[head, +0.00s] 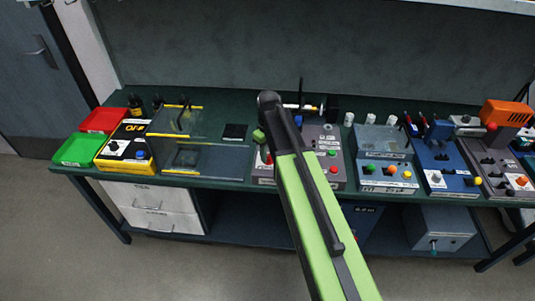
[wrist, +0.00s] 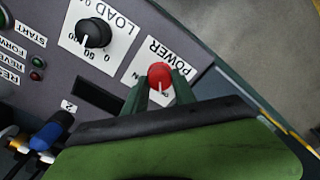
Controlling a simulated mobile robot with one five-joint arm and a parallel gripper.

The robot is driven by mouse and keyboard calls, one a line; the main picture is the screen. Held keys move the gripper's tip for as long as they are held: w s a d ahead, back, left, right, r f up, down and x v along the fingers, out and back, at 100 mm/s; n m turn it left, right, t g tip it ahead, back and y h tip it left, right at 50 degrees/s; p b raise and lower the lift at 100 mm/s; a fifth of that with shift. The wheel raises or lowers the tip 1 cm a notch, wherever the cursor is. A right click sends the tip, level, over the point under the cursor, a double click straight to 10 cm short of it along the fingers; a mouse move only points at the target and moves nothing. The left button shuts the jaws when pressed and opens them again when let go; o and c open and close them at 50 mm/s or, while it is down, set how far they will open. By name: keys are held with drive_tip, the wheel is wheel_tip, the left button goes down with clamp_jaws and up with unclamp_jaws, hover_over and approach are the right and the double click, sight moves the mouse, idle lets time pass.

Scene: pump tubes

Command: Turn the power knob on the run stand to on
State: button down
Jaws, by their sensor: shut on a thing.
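The run stand (head: 337,146) is a grey panel at the middle of the bench in the head view, partly hidden by my arm. In the wrist view its panel (wrist: 115,62) is seen turned over, with the label POWER (wrist: 158,57) beside a round red power knob (wrist: 159,74). A small white mark shows at the knob's lower edge; its setting cannot be read for certain. My gripper (wrist: 158,88) is shut on the red knob, one dark green finger on each side. In the head view my gripper (head: 259,136) is small, left of my arm.
A black LOAD dial (wrist: 94,33) sits close to the power knob, with START, forward and reverse controls further left. A blue part (wrist: 52,130) lies at the lower left. A clear-walled box (head: 205,160) stands left of the stand, and another control box (head: 388,178) right of it.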

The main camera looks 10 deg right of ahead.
drive_tip(key=m, duration=1.2)
drive_tip(key=shift+m, duration=2.2)
drive_tip(key=c, duration=1)
unclamp_jaws()
